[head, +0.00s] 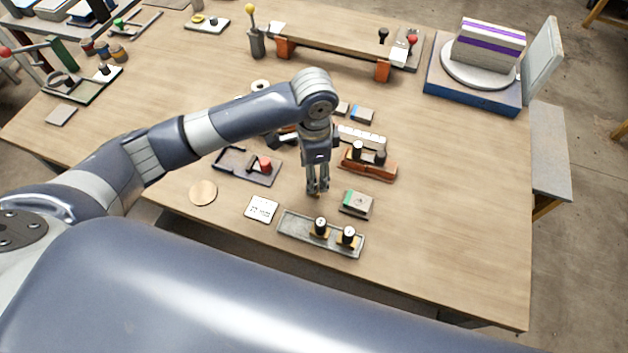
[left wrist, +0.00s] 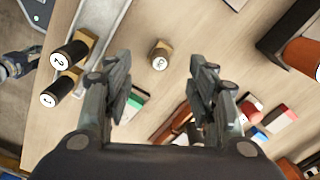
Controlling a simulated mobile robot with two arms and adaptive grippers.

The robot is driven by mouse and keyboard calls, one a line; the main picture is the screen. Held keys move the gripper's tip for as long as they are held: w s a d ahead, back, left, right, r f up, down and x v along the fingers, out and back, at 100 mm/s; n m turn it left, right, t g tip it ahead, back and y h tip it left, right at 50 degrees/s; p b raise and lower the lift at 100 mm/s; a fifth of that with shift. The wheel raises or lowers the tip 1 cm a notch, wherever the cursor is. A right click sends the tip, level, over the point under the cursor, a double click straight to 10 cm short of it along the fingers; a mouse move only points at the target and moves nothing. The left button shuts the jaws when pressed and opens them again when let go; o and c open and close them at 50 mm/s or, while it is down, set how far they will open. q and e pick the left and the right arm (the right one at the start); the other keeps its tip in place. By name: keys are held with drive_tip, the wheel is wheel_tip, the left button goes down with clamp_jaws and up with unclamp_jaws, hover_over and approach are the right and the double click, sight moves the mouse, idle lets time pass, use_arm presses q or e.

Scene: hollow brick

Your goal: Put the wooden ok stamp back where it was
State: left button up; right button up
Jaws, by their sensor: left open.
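My left gripper (head: 317,189) is open and points down above the table, behind the grey tray. In the left wrist view its spread fingers (left wrist: 162,90) frame a small stamp with a black, white-topped handle on a wooden base, the ok stamp (left wrist: 159,57). The stamp stands on the table, apart from the fingers; the gripper mostly hides it in the head view. The grey tray (head: 292,226) holds two similar stamps (head: 320,228) (head: 348,237) toward its right end. The tray (left wrist: 107,32) also shows in the left wrist view. My right gripper is not in view.
A green-and-grey block (head: 357,204) lies just right of the gripper. A white printed card (head: 261,209) lies left of the tray. A brown rack (head: 372,171) with black-handled pieces stands behind right. The table's right front is clear.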

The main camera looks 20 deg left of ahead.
use_arm(q)
wheel_tip(320, 180, up, 6)
idle(0.7)
drive_tip(key=shift+s+f, duration=0.1)
